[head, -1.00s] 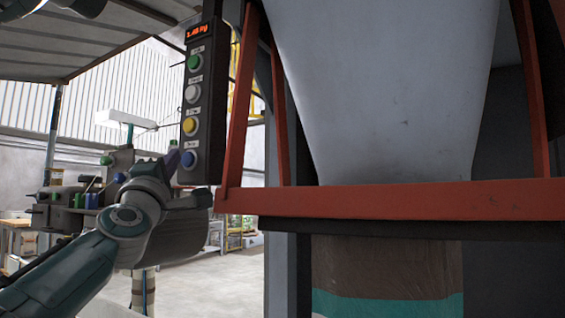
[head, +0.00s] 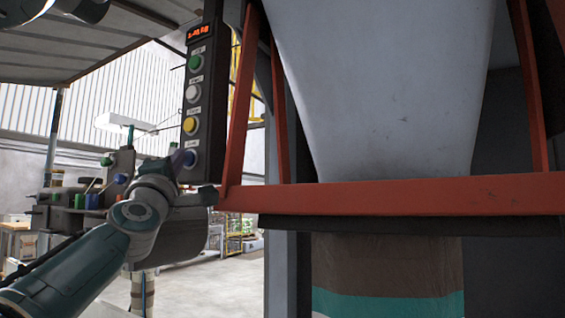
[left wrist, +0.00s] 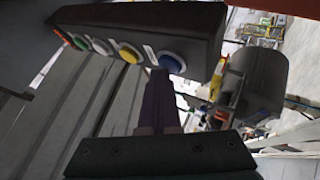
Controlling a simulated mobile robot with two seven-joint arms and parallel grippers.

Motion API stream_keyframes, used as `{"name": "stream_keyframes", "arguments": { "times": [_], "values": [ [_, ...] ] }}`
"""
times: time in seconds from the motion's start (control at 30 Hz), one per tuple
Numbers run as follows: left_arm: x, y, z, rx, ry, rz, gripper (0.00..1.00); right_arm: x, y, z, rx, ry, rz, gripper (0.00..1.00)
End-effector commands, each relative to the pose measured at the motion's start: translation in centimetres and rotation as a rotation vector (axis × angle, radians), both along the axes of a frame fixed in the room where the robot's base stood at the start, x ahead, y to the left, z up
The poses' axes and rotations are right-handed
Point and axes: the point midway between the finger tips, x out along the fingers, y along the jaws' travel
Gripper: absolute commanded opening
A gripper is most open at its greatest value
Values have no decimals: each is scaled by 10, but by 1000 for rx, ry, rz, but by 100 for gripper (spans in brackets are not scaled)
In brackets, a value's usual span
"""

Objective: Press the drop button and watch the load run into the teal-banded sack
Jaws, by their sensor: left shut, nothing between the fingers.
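The dark control panel (head: 205,110) carries a column of green (head: 195,62), white (head: 192,93), yellow (head: 190,125) and blue (head: 189,158) buttons; their labels are too small to read. My left gripper (head: 177,159) is shut and empty, its tips right at the blue button; I cannot tell whether they touch it. The brown sack with a teal band (head: 388,303) hangs under the pale hopper (head: 390,90). My right gripper is out of view.
A red frame bar (head: 390,197) crosses in front of the hopper, with a red upright (head: 240,100) just right of the panel. A lit display (head: 198,32) sits atop the panel. A grey machine with coloured knobs (head: 80,205) stands behind my left arm.

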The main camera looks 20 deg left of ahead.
Motion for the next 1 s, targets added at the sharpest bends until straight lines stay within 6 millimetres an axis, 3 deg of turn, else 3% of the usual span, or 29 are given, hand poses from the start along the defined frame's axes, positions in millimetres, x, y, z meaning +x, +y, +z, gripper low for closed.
{"name": "stream_keyframes", "arguments": {
  "times": [0.27, 1.0],
  "values": [
    [1, 0, 0, 0, 1, -1, 0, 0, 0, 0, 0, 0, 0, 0],
    [-22, 2, 3, 0, 2, 0, 0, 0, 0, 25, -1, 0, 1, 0]
  ]
}}
